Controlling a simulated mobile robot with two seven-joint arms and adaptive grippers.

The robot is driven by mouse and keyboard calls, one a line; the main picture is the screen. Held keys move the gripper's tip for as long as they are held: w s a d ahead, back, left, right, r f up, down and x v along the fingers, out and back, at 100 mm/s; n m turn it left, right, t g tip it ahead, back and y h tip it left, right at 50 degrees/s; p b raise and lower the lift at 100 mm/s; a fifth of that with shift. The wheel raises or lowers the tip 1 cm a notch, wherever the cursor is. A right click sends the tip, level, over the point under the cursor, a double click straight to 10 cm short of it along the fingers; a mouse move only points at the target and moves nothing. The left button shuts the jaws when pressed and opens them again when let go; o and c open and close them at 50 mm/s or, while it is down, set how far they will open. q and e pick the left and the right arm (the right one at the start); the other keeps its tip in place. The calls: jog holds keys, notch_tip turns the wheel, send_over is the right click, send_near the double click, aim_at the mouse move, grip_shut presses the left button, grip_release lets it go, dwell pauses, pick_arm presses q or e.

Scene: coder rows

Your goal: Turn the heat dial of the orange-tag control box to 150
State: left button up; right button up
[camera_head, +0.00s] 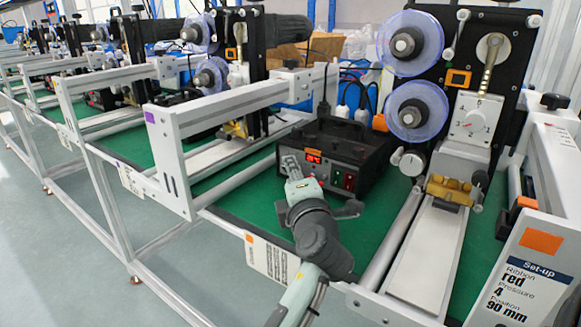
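The black control box (362,150) stands on the green table mat in the middle of the head view. A small orange tag (318,143) sits on its front above a lit red display (313,157); the digits are too small to read. Red and green switches (342,181) are right of the display. My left gripper (291,162) is at the left part of the box's front, where I cannot tell touching from close by. The heat dial is not visible; the gripper covers that part of the front. Whether the fingers are shut is unclear. My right gripper is not in view.
A machine with blue translucent reels (410,43) stands right of the box, above a white rail (428,250). A set-up card with an orange square (541,242) is at right. An aluminium frame (175,165) stands left. Similar stations recede to the left.

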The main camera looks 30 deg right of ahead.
pick_arm(q)
jog(key=shift+x, duration=1.05)
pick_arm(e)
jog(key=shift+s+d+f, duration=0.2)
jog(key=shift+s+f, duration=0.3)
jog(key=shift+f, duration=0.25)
pick_arm(q)
jog(key=shift+c, duration=0.3)
grip_shut()
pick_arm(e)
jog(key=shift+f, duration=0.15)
pick_arm(q)
jog(key=m+t+b, duration=0.1)
jog(key=b, duration=0.2)
jog(key=shift+f, duration=0.1)
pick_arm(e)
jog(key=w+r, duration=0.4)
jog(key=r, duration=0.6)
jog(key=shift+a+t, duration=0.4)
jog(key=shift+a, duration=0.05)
pick_arm(q)
jog(key=shift+o, duration=0.3)
grip_release()
